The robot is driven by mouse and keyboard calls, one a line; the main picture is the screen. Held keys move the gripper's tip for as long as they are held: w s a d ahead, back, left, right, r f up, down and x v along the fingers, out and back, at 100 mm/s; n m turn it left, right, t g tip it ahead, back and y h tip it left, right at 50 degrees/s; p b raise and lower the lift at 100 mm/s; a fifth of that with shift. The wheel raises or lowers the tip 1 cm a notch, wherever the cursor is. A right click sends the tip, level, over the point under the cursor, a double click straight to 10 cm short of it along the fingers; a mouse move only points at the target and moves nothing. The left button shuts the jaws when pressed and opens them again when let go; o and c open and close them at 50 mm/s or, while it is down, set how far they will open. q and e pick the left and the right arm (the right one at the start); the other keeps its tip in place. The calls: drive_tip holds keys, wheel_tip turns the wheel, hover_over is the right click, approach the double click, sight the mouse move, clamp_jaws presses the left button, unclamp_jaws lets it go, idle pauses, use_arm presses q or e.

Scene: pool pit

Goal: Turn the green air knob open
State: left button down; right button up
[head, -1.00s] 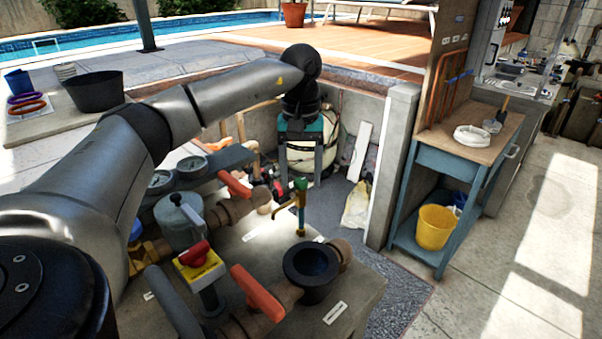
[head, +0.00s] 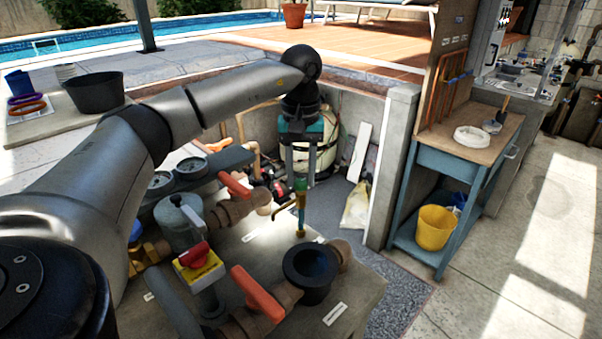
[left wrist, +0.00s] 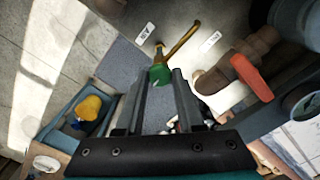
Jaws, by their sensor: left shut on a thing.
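The green air knob (head: 300,184) sits on top of a thin brass tap (head: 300,213) that stands upright on the grey slab. My left gripper (head: 301,179) comes down from above and is shut on the knob. In the left wrist view the green knob (left wrist: 159,74) lies between the tips of the two dark fingers (left wrist: 161,78), with the brass tap reaching out beyond it. The finger contact is small in the head view. My right gripper is not in view.
Pipes with orange-handled valves (head: 257,293), a dark open cup (head: 311,270) and a yellow box with a red knob (head: 199,266) crowd the slab to the left and front. A concrete post (head: 393,165) and a blue bench (head: 455,150) stand to the right.

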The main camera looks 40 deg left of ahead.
use_arm(q)
drive_tip(key=n+p, duration=0.3)
drive_tip(key=n, duration=0.1)
drive_tip(key=shift+r, duration=0.15)
drive_tip(key=n+p, duration=0.3)
drive_tip(key=n, duration=0.2)
drive_tip(key=n+p, duration=0.2)
drive_tip(key=n, duration=0.3)
drive_tip(key=shift+n+p, duration=0.35)
drive_tip(key=shift+n, duration=0.05)
drive_tip(key=n+p, duration=0.2)
drive_tip(key=n, duration=0.3)
drive_tip(key=shift+n, duration=0.4)
drive_tip(key=shift+a, duration=0.1)
drive_tip(key=c, duration=0.5)
unclamp_jaws()
